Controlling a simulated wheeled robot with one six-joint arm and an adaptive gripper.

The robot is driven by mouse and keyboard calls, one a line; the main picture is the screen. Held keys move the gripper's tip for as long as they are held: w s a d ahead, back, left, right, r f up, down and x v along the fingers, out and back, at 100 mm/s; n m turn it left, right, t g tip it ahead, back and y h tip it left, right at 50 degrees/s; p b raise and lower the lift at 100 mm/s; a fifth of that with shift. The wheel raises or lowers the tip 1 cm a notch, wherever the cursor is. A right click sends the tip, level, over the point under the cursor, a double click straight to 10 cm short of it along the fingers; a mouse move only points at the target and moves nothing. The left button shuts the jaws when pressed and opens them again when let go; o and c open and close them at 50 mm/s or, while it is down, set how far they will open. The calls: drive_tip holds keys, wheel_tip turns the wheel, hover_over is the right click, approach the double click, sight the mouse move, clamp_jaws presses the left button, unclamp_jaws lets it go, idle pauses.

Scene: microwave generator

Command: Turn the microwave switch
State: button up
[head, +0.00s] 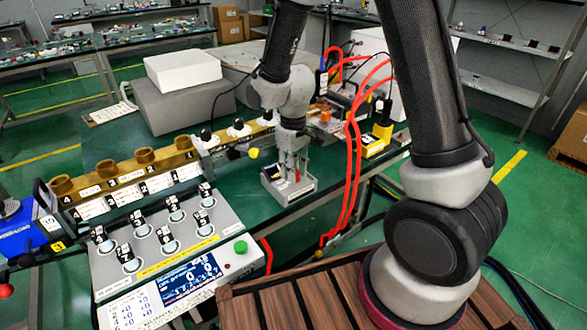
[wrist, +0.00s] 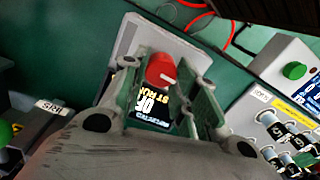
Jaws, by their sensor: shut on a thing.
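The microwave generator (head: 305,188) is a small pale box on the green bench, near its front edge, in the middle of the head view. Its red switch knob (wrist: 160,70) shows in the wrist view, next to a dark display (wrist: 152,108) with white and yellow text. My gripper (head: 291,172) points down over the box. In the wrist view its two fingers stand on either side of the red knob and are shut on it.
A grey control panel (head: 150,235) with several black-topped vials and a screen stands at the front left. A row of brass-coloured cups (head: 145,156) is behind it. Red cables (head: 350,150) hang over the bench edge right of my gripper. A yellow device (head: 374,143) stands nearby.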

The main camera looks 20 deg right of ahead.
sight(301, 187)
drive_tip(key=shift+n, duration=0.5)
drive_tip(key=o, duration=1)
wheel_tip(301, 187, up, 12)
idle(0.4)
drive_tip(key=s+d+r+m+t, duration=0.1)
drive_tip(key=s+d+r+m, duration=0.1)
drive_tip(key=s+d+r, duration=0.2)
drive_tip(key=s+d+r+m+t, duration=0.2)
drive_tip(key=s+d+r, duration=0.2)
drive_tip(key=s, duration=0.5)
drive_tip(key=s+d+r+m+t, duration=0.1)
drive_tip(key=s+d+r+m, duration=0.1)
drive_tip(key=s+d+r, duration=0.3)
drive_tip(key=shift+s+d+m, duration=0.2)
drive_tip(key=shift+s+d, duration=0.3)
drive_tip(key=shift+d, duration=0.15)
drive_tip(key=shift+s+d+m, duration=0.2)
drive_tip(key=shift+s+d, duration=0.25)
drive_tip(key=shift+d, duration=0.2)
